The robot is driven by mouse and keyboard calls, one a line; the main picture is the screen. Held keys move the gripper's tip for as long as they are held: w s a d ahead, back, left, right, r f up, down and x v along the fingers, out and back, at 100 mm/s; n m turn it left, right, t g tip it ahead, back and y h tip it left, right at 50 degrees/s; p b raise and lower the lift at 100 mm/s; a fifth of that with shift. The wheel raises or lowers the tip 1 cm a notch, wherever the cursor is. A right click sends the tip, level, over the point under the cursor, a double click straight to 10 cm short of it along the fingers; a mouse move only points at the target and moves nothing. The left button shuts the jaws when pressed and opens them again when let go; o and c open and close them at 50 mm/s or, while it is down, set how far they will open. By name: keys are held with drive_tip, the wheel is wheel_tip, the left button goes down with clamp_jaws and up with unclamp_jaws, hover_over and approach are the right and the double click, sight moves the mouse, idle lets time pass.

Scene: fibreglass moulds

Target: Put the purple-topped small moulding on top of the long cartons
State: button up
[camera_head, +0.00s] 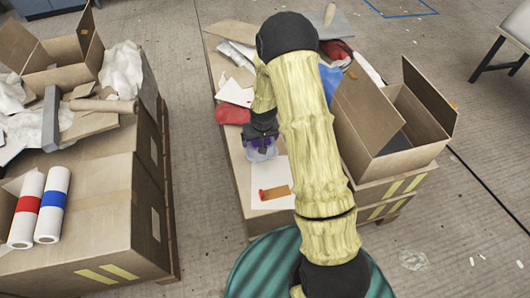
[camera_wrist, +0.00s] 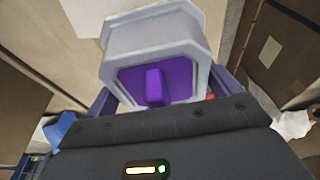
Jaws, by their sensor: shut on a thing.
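The purple-topped small moulding (camera_wrist: 155,82) is a pale grey, many-sided piece with a purple face and a raised purple grip. My gripper (camera_wrist: 163,98) is shut on it, with a finger at either side. In the head view my gripper (camera_head: 262,138) points down and the moulding (camera_head: 261,154) shows just below it, over a long tan carton (camera_head: 231,160) in the middle. I cannot tell whether the moulding touches anything beneath. My arm hides part of that carton.
A white sheet with an orange-red patch (camera_head: 272,194) lies close in front of the moulding. A red bag (camera_head: 232,113) is behind it. An open carton (camera_head: 395,125) stands at right. Cartons at left (camera_head: 90,210) bear two white rolls and crumpled paper. Floor shows between the stacks.

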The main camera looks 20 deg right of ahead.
drive_tip(key=shift+f, duration=0.9)
drive_tip(key=shift+f+b, duration=0.35)
drive_tip(key=shift+f, duration=1.55)
drive_tip(key=shift+f, duration=0.1)
drive_tip(key=o, duration=0.9)
drive_tip(key=shift+c, duration=0.2)
drive_tip(key=p+v, duration=0.2)
drive_tip(key=v, duration=0.9)
drive_tip(key=shift+s+r, duration=0.25)
drive_tip(key=shift+r, duration=0.35)
